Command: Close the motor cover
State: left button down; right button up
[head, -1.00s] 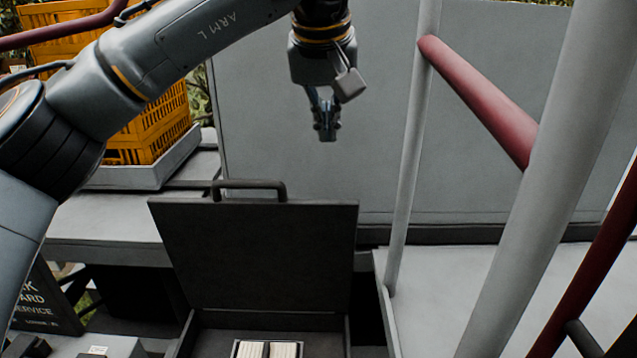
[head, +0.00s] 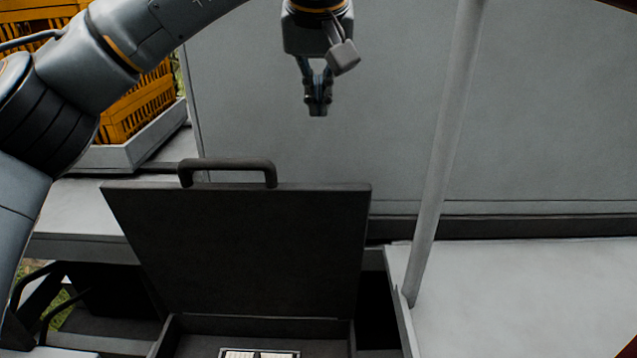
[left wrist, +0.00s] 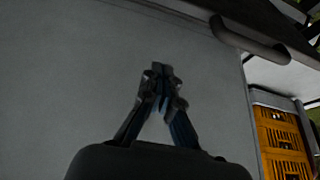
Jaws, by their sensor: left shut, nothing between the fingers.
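The motor cover (head: 240,245) is a dark flat lid that stands raised, with a dark handle (head: 228,164) on its top edge. Below it is an open dark box (head: 260,328) with pale parts (head: 258,354) inside, cut off by the bottom of the head view. My left gripper (head: 318,112) hangs above and beyond the lid, to the right of the handle, pointing down. Its fingers are together and empty, and it touches nothing. In the left wrist view the left gripper (left wrist: 162,75) is also shut, and the handle (left wrist: 250,40) shows at the upper right. My right gripper is not in view.
A large grey panel (head: 400,110) stands behind the gripper. A pale post (head: 440,170) rises right of the lid. Orange crates (head: 135,105) stand at the left behind my arm. The pale deck (head: 520,290) at the right is bare.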

pick_arm(q)
jog(key=x, duration=0.3)
jog(key=p+x, duration=0.1)
jog(key=x, duration=0.7)
jog(key=shift+s+f, duration=0.15)
jog(key=shift+f, duration=0.15)
jog(key=shift+f+p, duration=0.35)
jog(key=shift+p, duration=0.15)
jog(key=s+p, duration=0.1)
jog(key=s, duration=0.3)
jog(key=shift+f, duration=0.15)
jog(key=shift+w+f, duration=0.1)
jog(key=shift+w, duration=0.1)
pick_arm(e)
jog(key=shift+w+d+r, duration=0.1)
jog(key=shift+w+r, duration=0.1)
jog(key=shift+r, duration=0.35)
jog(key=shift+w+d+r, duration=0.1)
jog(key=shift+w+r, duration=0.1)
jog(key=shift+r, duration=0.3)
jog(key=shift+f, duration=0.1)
